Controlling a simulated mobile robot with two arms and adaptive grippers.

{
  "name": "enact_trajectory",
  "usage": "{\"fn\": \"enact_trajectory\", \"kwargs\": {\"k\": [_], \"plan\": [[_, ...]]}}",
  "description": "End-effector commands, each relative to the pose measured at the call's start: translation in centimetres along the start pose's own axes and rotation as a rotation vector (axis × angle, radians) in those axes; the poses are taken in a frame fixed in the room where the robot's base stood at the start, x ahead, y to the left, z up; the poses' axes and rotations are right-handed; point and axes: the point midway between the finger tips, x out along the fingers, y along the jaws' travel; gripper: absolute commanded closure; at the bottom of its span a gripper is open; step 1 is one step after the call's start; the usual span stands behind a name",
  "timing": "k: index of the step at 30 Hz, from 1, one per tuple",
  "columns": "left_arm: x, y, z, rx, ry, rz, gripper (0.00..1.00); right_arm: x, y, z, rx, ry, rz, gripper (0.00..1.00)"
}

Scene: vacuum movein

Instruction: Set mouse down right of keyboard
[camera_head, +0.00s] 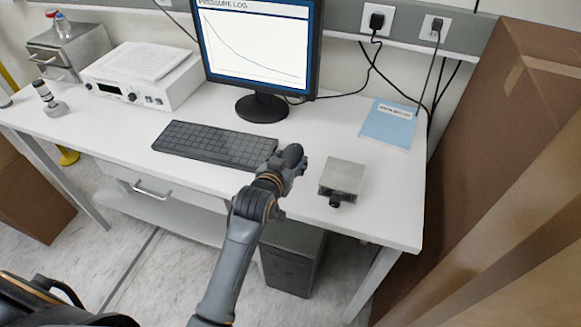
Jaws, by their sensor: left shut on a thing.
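The dark keyboard (215,145) lies on the white table in front of the monitor. My left gripper (290,160) reaches in over the table at the keyboard's right end. It is shut on the dark, rounded mouse (293,154), whose top shows between and past the fingers. The fingers hide the mouse's underside, so I cannot tell whether it touches the table. My right gripper is not in view.
A grey metal box (343,177) with a dark knob stands on the table (395,205) to the right of my left gripper. A blue folder (389,124) lies behind it. The monitor (262,107) stands behind the keyboard. Large cardboard boxes (490,150) stand beyond the table's right edge.

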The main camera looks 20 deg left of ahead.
Motion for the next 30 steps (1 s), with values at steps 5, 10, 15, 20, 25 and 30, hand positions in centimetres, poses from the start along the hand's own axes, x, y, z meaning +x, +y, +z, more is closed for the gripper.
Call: {"fn": "enact_trajectory", "kwargs": {"k": [5,10,15,20,25,30], "plan": [[1.0,0.2,2.2,0.001,-0.005,0.001,0.79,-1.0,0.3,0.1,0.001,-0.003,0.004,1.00],[1.4,0.2,3.1,0.000,0.000,0.001,0.79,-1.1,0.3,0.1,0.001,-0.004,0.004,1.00],[1.4,0.2,3.1,0.000,0.000,0.001,0.79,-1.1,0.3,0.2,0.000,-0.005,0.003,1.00],[1.5,0.2,3.3,0.000,-0.001,0.000,0.40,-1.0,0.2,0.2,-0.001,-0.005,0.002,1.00],[1.5,0.2,3.3,0.000,-0.001,0.000,0.24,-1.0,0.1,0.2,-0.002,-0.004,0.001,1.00],[1.5,0.2,3.3,0.000,-0.001,0.000,0.24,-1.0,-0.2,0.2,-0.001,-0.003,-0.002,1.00]]}}
